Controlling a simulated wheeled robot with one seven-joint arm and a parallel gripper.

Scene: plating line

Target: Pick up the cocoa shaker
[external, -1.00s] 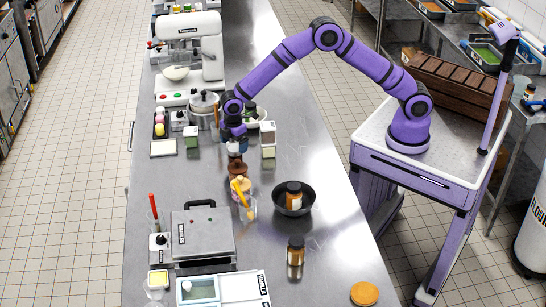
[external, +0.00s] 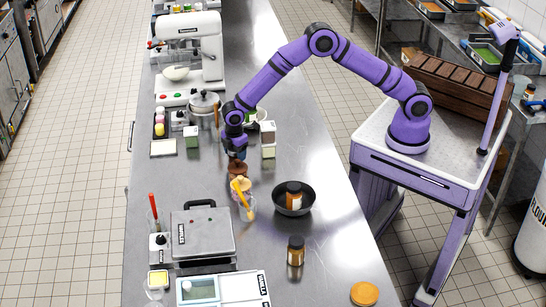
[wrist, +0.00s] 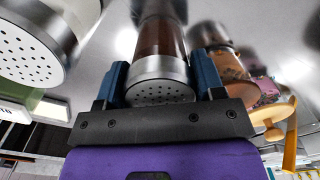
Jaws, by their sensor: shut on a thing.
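In the wrist view the cocoa shaker (wrist: 158,42) has a clear body with brown contents and a perforated metal cap. It sits between the two blue fingers of my gripper (wrist: 158,80), which is shut on it. In the external view my gripper (external: 236,152) is low over the steel counter. There the gripper mostly covers the shaker, and I cannot tell whether its base touches the counter.
Another shaker with a perforated cap (wrist: 28,50) is close on the left in the wrist view. Jars (wrist: 235,68) stand close on the right. In the external view a black bowl (external: 293,208) holds a jar. A panini press (external: 202,233) is nearer the camera.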

